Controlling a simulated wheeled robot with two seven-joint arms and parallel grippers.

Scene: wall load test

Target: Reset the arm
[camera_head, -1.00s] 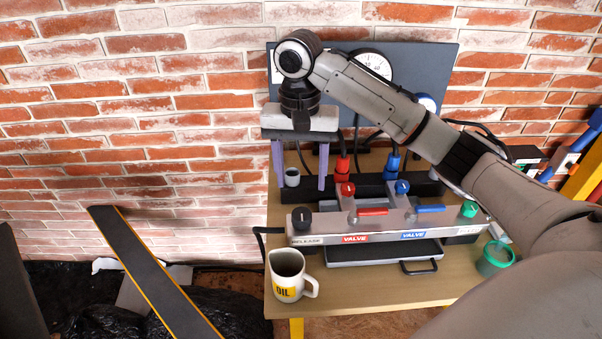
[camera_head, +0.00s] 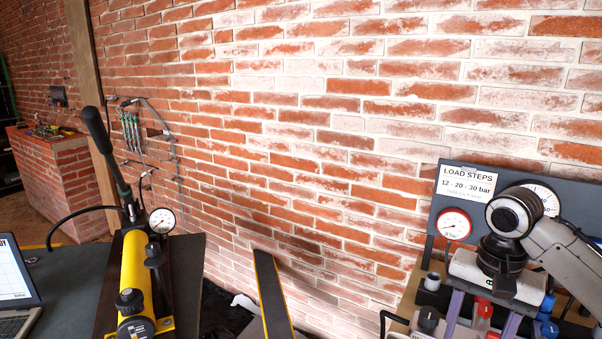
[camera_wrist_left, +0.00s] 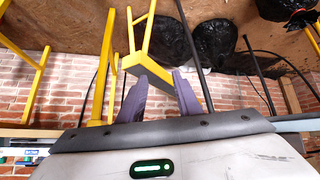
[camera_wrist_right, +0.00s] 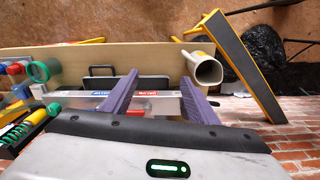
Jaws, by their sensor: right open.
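My right gripper (camera_head: 478,320) shows at the right of the head view, pointing down in front of the dark gauge panel (camera_head: 446,195). Its purple fingers are apart and empty. In the right wrist view the open gripper (camera_wrist_right: 158,80) faces the bench (camera_wrist_right: 60,55), with the valve block (camera_wrist_right: 148,101) seen between and behind its fingers. My left gripper is outside the head view. In the left wrist view its purple fingers (camera_wrist_left: 160,76) are apart with nothing held, and a yellow frame (camera_wrist_left: 140,45) shows beyond them.
A yellow pump (camera_head: 134,275) with a long black lever stands on the left table. A laptop (camera_head: 12,290) is beside it. A yellow-edged dark board (camera_head: 272,295) stands in the middle. A cream mug (camera_wrist_right: 204,68) is near the bench edge. Black bags (camera_wrist_left: 208,47) lie on the floor.

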